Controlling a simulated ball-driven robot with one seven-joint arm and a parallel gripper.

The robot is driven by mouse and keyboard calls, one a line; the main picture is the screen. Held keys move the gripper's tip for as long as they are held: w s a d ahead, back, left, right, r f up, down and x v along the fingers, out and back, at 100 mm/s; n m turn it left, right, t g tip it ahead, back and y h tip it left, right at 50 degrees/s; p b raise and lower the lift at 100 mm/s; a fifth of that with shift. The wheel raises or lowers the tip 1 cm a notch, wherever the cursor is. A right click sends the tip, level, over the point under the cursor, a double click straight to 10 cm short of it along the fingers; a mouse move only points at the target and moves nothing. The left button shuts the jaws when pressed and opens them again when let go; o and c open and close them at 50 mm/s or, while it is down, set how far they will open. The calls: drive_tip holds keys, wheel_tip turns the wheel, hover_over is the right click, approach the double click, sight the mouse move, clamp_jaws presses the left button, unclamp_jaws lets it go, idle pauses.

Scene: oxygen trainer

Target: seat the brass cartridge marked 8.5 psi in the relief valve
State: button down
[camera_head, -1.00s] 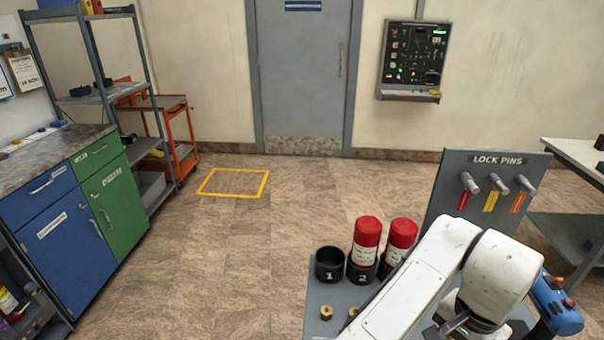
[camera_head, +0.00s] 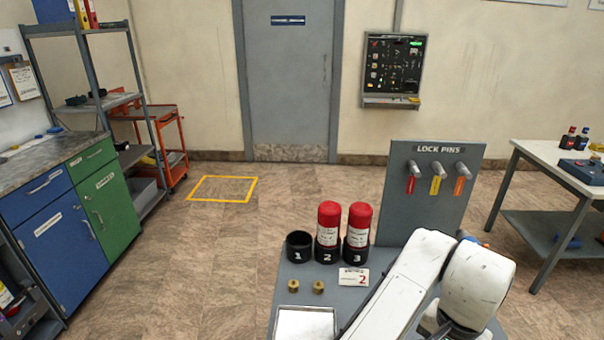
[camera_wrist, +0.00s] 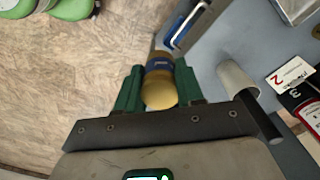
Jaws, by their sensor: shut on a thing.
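My gripper (camera_wrist: 160,92), with green fingers, is shut on a brass cylinder (camera_wrist: 160,88) with a dark blue band in the wrist view. The band's marking is too small to read, so I cannot tell whether it says 8.5 psi. Two small brass pieces stand on the grey stand in the head view, a left one (camera_head: 293,285) and a right one (camera_head: 318,287); no marking is readable on them. I cannot make out the relief valve for certain. My arm hides part of the stand, and the gripper is not visible in the head view.
The grey stand (camera_head: 285,268) carries black cups, two holding red-capped canisters (camera_head: 328,225), a white card (camera_head: 353,277) marked 2, and a metal tray (camera_head: 305,322). A LOCK PINS panel (camera_head: 437,205) rises behind. A pale cylinder (camera_wrist: 237,78) is right of the gripper. Floor at left is open.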

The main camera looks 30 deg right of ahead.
drive_tip(key=w+a+f+n, duration=1.3)
drive_tip(key=a+f+n, duration=0.2)
drive_tip(key=a+f, duration=0.2)
drive_tip(key=shift+w+n, duration=0.4)
drive_tip(key=shift+a+f, duration=0.1)
drive_tip(key=shift+a, duration=0.2)
drive_tip(key=shift+d, duration=0.1)
idle(0.3)
